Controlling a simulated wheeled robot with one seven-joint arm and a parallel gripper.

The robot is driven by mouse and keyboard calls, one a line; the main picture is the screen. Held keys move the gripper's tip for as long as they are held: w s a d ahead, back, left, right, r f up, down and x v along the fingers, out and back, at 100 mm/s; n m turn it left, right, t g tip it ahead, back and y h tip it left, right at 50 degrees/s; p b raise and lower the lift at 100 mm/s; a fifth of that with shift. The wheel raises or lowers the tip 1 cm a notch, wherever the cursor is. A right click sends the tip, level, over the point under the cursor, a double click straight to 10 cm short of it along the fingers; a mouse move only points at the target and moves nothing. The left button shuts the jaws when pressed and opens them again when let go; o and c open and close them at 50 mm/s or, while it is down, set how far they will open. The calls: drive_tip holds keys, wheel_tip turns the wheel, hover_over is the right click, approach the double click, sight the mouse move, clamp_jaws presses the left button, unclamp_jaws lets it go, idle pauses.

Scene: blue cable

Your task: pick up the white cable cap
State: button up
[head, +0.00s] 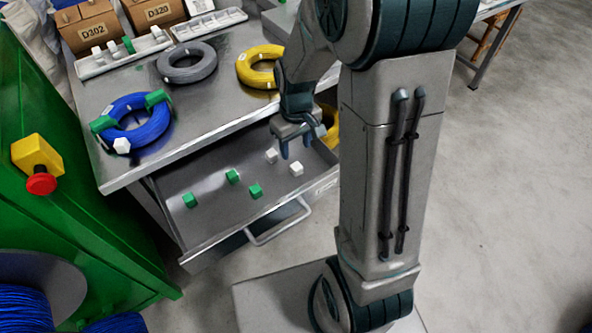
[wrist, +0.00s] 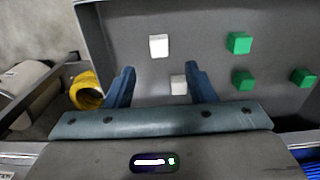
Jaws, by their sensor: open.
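Two white cable caps lie in the open drawer. In the head view one white cap (head: 271,156) is near my gripper and the other white cap (head: 296,169) is closer to the drawer front. In the wrist view one white cap (wrist: 178,85) shows between my fingers, and the other white cap (wrist: 159,46) is beyond the fingertips. My gripper (head: 295,151) is open and empty above the right part of the drawer. Its two blue fingers also show in the wrist view (wrist: 162,76). I cannot tell the height gap to the caps.
Several green caps (head: 233,176) lie left of the white ones in the drawer (head: 212,220). A blue cable coil (head: 152,128) with green clips and a white cap lies on the table. Grey (head: 187,63) and yellow (head: 254,77) coils lie further back. The drawer walls surround the caps.

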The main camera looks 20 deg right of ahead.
sight(296, 166)
wheel_tip(296, 166, down, 9)
drive_tip(key=shift+r+b, duration=0.1)
drive_tip(key=shift+b, duration=0.95)
drive_tip(key=c, duration=1)
